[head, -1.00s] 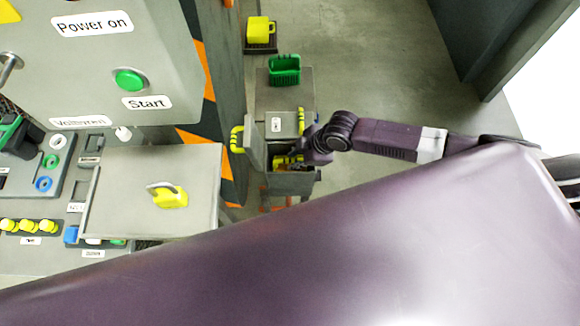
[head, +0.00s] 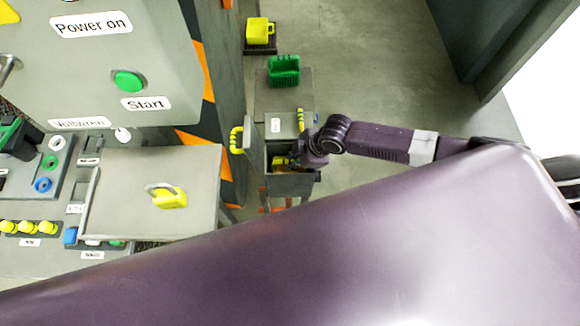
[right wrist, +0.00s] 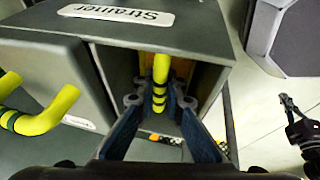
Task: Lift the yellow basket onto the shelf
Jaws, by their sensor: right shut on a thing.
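A yellow basket-like container (head: 259,31) sits on a dark stand at the top middle of the head view. My right gripper (right wrist: 160,108) is shut on a yellow bar with dark bands (right wrist: 160,72), in front of a dark opening in the grey box labelled Strainer (right wrist: 190,38). I cannot tell what the bar belongs to. In the head view, the right gripper (head: 304,159) is at the right side of this box (head: 276,104), near a yellow piece (head: 283,161) in its opening. I cannot tell which surface is the shelf. My left gripper is not in view.
A green basket (head: 284,70) stands on the grey box. A yellow handle (head: 237,140) juts out on the left of the box, beside a striped post. Floor is clear at right.

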